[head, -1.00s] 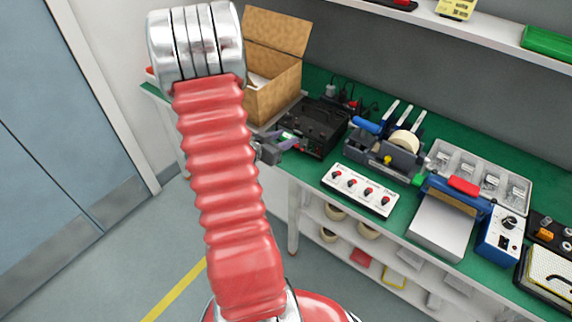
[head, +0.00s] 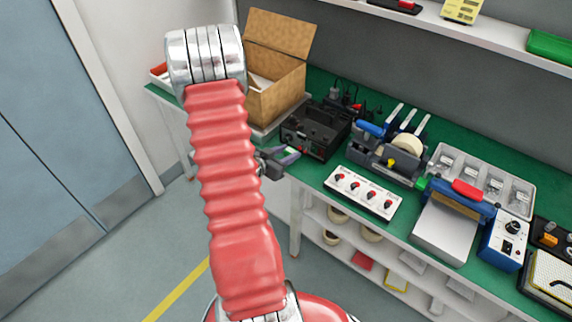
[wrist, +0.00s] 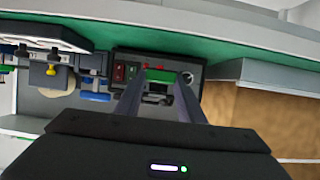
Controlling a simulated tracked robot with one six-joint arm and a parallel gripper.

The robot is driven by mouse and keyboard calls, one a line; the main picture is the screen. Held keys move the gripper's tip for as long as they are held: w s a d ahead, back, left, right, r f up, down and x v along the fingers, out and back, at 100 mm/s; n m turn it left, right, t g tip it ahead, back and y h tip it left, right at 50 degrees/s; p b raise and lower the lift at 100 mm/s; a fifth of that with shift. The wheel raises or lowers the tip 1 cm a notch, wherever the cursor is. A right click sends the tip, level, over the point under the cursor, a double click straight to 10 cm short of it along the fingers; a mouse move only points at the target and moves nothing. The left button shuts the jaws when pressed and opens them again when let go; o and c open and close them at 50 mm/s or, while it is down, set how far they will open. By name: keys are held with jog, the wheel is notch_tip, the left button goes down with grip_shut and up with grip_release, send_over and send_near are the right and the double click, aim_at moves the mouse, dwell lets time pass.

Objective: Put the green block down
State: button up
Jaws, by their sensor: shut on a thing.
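My gripper (head: 284,157) shows beyond my red arm in the head view, at the front edge of the green bench top, left of the black open box. In the wrist view, my two fingers (wrist: 160,82) reach forward and close on a small green block (wrist: 160,75) at their tips. The block appears in front of the black box (wrist: 128,70). I cannot tell whether it touches anything below. In the head view the block is too small and too covered to make out clearly.
The black box (head: 312,131) stands behind my gripper, with a cardboard box (head: 280,97) to its left. A white panel with red knobs (head: 362,192) and a tape dispenser (head: 385,155) are to the right. The green bench top (head: 310,172) has a small bare strip near the front edge.

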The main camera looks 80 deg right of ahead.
jog(key=shift+f, duration=2.1)
jog(key=o, duration=1)
jog(key=v, duration=1.2)
jog(key=shift+r, duration=0.1)
jog(key=shift+d, duration=0.1)
